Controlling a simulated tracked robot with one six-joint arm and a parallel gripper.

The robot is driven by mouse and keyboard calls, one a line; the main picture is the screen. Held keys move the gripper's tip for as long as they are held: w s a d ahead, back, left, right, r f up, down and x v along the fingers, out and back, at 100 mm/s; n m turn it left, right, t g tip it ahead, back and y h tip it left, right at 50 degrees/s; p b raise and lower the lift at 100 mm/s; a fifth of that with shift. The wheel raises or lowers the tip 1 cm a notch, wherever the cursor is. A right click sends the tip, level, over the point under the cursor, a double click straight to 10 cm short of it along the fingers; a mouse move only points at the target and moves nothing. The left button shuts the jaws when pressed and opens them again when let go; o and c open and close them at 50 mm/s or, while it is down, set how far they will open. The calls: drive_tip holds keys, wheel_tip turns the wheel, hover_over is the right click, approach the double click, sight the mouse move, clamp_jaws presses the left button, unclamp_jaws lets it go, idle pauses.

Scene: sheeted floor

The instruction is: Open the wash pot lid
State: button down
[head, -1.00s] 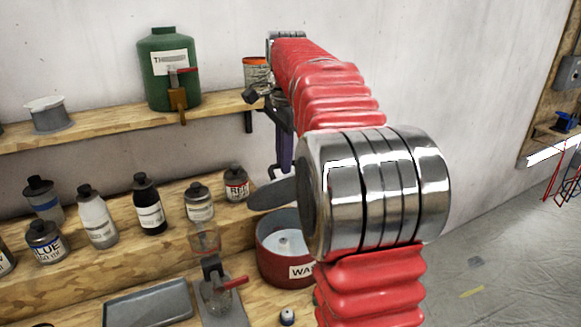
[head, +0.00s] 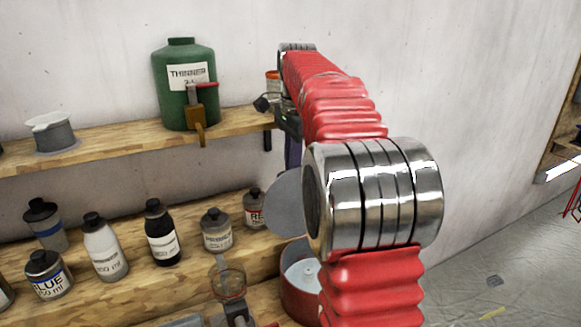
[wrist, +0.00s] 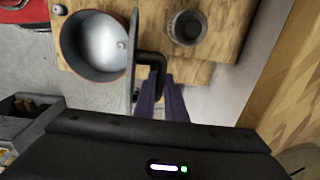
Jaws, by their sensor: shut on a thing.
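The wash pot (head: 298,301) is a red round tub with a pale inside, standing on the wooden bench and partly hidden by my arm. It is uncovered and also shows from above in the wrist view (wrist: 92,50). Its grey round lid (head: 284,204) stands steeply tilted above the pot's back side. In the wrist view the lid (wrist: 134,62) is seen nearly edge-on beside the pot's rim. My gripper (head: 292,150) has purple fingers, which also show in the wrist view (wrist: 160,98). They are shut on the lid's black handle (wrist: 155,62).
Several paint bottles (head: 162,232) stand on a stepped rack left of the pot. A green thinner jug (head: 185,85) with a tap sits on the shelf above. A small round container (wrist: 187,27) stands near the lid. The wall is close behind.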

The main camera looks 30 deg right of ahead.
drive_tip(key=shift+d+r, duration=0.2)
drive_tip(key=shift+d, duration=0.05)
drive_tip(key=c, duration=2.2)
unclamp_jaws()
drive_tip(key=o, duration=0.4)
drive_tip(key=shift+a, duration=0.15)
drive_tip(key=shift+f, duration=0.1)
drive_tip(key=r, duration=1.2)
drive_tip(key=shift+s, duration=0.4)
